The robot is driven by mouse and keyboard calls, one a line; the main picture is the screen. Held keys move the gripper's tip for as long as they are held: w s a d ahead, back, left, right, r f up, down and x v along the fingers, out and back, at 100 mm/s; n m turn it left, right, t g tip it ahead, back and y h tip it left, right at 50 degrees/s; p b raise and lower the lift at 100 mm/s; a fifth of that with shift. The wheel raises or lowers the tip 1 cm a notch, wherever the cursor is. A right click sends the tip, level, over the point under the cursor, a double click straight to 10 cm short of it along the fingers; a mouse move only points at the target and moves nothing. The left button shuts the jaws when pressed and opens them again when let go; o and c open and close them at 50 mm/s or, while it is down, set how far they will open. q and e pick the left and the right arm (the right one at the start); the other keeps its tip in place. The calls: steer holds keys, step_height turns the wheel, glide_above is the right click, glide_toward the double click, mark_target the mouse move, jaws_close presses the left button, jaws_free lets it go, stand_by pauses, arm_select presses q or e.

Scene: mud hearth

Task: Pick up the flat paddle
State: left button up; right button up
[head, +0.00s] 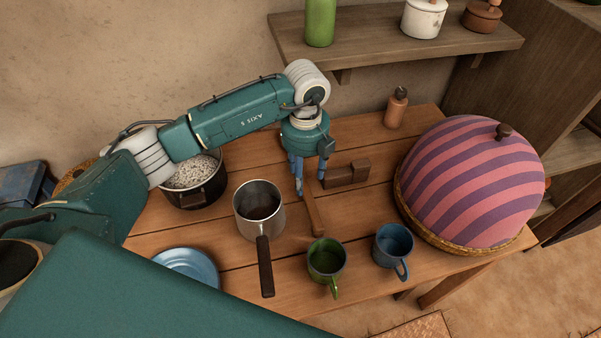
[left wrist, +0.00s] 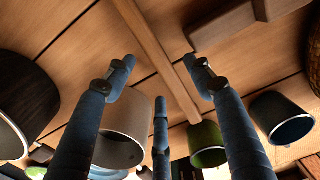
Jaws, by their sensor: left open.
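The flat paddle (head: 313,212) looks like a narrow brown wooden strip lying on the wooden table, between the metal saucepan and the dark wooden block. In the left wrist view the strip (left wrist: 156,50) runs from the top edge down between the spread fingers. My left gripper (head: 309,184) points down over the strip's far part, its blue fingers open and empty; it also shows in the left wrist view (left wrist: 160,72). The fingers hide part of the strip in the head view. I cannot tell whether they touch it. My right gripper is not in view.
The saucepan (head: 260,211) stands left of the strip, and a green mug (head: 326,261) and blue mug (head: 393,245) stand near its front end. A dark wooden block (head: 347,174) lies close on the right. A striped dome cover (head: 474,180) fills the table's right end.

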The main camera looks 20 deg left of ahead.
arm_select(q)
step_height(320, 180, down, 4)
steer(key=shift+s+a+f+p, duration=0.1)
steer(key=shift+s+a+p, duration=0.05)
steer(key=shift+p, duration=0.65)
steer(key=shift+f, duration=0.65)
jaws_close()
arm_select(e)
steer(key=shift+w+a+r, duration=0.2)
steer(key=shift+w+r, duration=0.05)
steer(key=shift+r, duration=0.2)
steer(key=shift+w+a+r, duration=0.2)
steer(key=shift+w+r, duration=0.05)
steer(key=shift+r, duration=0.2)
